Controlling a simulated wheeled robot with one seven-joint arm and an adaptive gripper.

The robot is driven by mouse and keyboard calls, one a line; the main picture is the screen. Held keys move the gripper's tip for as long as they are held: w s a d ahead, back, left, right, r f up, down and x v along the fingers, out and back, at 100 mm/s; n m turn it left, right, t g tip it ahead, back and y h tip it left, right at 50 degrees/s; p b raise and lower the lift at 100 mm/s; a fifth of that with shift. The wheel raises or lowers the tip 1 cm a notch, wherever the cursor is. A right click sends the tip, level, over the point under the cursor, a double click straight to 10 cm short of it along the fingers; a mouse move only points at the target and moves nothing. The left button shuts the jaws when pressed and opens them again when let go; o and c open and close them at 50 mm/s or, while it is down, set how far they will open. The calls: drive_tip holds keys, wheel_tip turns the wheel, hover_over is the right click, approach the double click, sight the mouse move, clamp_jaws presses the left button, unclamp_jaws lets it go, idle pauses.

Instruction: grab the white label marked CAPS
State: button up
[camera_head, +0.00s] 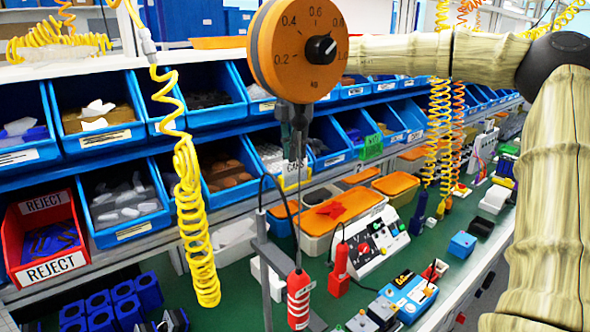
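The white label marked CAPS (290,168) is on the front of a blue bin in the lower row, near the picture's middle. Its print is small and partly crossed by thin dark parts of my gripper. My gripper (297,152) hangs downward beneath the orange dial-like end of my arm, with its tip in front of the label. From this view I cannot tell whether it touches the label or is nearer the camera. The fingers look narrow and close together, and whether they are shut or hold anything is unclear.
Blue bins (129,232) with labels fill two rows. A red REJECT bin (46,240) stands at left. A yellow coiled cord (190,215) hangs left of my gripper.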

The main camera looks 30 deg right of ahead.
sight(295, 172)
drive_tip(key=f, duration=0.3)
drive_tip(key=shift+d+f+p, duration=0.2)
drive_tip(key=shift+p, duration=0.15)
drive_tip(key=shift+c, duration=0.4)
clamp_jaws()
drive_tip(key=shift+r, duration=0.15)
